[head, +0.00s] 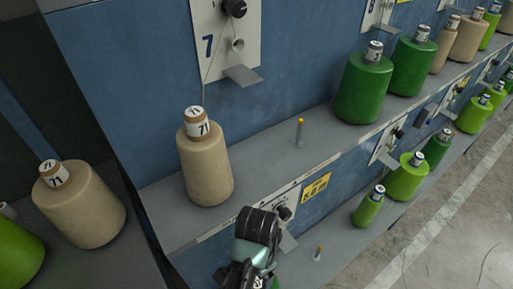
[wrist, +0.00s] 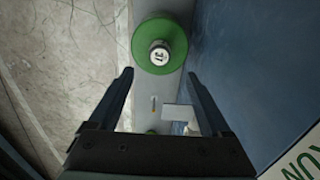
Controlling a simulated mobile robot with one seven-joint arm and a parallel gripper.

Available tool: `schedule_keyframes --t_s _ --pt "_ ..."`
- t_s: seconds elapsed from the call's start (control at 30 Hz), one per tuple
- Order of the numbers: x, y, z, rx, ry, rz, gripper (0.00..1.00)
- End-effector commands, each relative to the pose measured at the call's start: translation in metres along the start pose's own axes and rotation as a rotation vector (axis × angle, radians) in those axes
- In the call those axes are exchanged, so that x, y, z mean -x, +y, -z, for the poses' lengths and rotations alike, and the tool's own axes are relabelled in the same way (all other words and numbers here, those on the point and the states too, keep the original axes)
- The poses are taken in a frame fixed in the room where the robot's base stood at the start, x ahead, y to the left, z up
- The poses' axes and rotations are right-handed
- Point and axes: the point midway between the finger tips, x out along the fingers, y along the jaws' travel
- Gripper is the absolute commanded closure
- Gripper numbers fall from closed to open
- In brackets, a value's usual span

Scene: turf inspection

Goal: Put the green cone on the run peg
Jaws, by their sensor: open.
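My gripper (head: 257,232) is low at the front of the shelves in the head view. In the wrist view its jaws (wrist: 159,72) are apart, with nothing held between them. A green cone (wrist: 160,42) with a numbered white top stands on a narrow shelf beyond the fingertips. A thin bare peg (wrist: 153,103) shows between the fingers. In the head view, a bare yellow-tipped peg (head: 300,131) stands on the upper shelf and another peg (head: 318,253) on the lower one. A small green cone (head: 368,206) stands beyond the lower peg. I cannot tell which peg is the run peg.
A beige cone (head: 207,165) stands on the upper shelf (head: 255,150) at left, and dark green cones (head: 363,85) at right. Another beige cone (head: 80,205) is at far left. A yellow sign (head: 316,187) is on the blue wall. Concrete floor is open at right.

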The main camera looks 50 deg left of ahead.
Motion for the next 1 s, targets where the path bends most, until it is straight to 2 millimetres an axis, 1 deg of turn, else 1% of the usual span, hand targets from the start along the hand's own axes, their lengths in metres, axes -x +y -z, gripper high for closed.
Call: schedule_keyframes --t_s 0.03,0.13,0.43,0.47,0.57,0.67,0.7,0.77,0.8,0.87,0.9,0.97,1.0 --pt "0.007 0.000 0.001 0.000 0.002 0.001 0.18" --pt "0.013 0.000 0.000 0.000 0.001 0.000 0.18" --pt "0.015 -0.001 0.002 0.000 0.007 0.006 0.18" --pt "0.018 -0.002 0.005 -0.001 0.016 0.015 0.18" --pt "0.036 -0.011 0.030 -0.004 0.095 0.084 0.18" --pt "0.075 -0.021 0.076 -0.007 0.256 0.199 0.18" --pt "0.097 -0.024 0.099 -0.009 0.340 0.249 0.18" --pt "0.135 -0.023 0.131 -0.008 0.475 0.314 0.18" --pt "0.161 -0.021 0.151 -0.009 0.566 0.351 0.18" --pt "0.201 -0.013 0.177 -0.009 0.704 0.395 0.18" --pt "0.229 -0.006 0.192 -0.008 0.798 0.418 0.18" --pt "0.272 0.007 0.211 -0.008 0.937 0.442 0.18" --pt "0.302 0.017 0.221 -0.008 1.032 0.453 0.18"
